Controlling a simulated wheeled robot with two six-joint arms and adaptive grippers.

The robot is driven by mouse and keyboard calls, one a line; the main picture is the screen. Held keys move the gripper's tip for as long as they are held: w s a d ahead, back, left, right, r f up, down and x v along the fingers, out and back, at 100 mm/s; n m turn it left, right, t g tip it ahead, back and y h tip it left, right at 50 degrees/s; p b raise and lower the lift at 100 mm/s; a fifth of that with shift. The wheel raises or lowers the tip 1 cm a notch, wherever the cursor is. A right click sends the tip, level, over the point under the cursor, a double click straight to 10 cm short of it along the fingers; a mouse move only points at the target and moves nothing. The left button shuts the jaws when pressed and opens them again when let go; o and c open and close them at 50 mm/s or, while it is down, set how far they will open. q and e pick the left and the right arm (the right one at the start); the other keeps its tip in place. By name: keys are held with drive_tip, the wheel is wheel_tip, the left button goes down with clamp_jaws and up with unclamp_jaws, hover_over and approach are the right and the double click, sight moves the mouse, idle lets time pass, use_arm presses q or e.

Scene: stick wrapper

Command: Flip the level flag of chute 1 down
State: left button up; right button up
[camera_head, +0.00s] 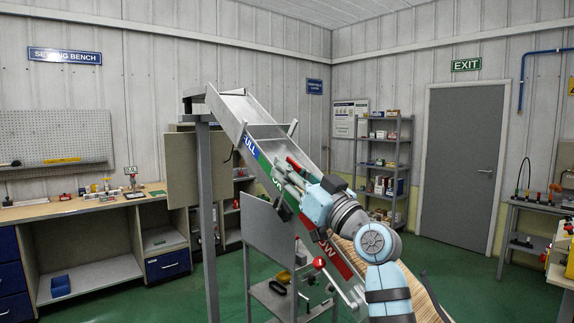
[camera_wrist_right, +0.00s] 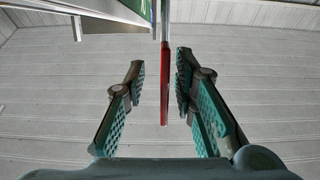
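The chute (camera_head: 245,117) slopes down from upper left to lower right, with blue FULL, green and red LOW bands on its side. A thin red flag (camera_head: 294,163) shows beside my right gripper (camera_head: 287,180) at the chute's green band. In the right wrist view the red flag (camera_wrist_right: 165,85) hangs from a thin grey rod between the two teal fingers of my right gripper (camera_wrist_right: 162,92). The fingers are apart, with a gap on each side of the flag. My right arm hides part of the chute's lower side. My left gripper is not in view.
A red-knobbed lever (camera_head: 319,262) stands below the chute, near a grey panel (camera_head: 268,232). Many thin sticks (camera_head: 350,258) lie at the chute's lower end. A workbench (camera_head: 70,207) is at left, shelves (camera_head: 384,160) behind, and green floor (camera_head: 440,262) is open at right.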

drive_tip(key=shift+s, duration=0.2)
drive_tip(key=shift+s+a, duration=0.1)
clamp_jaws()
drive_tip(key=shift+w, duration=0.2)
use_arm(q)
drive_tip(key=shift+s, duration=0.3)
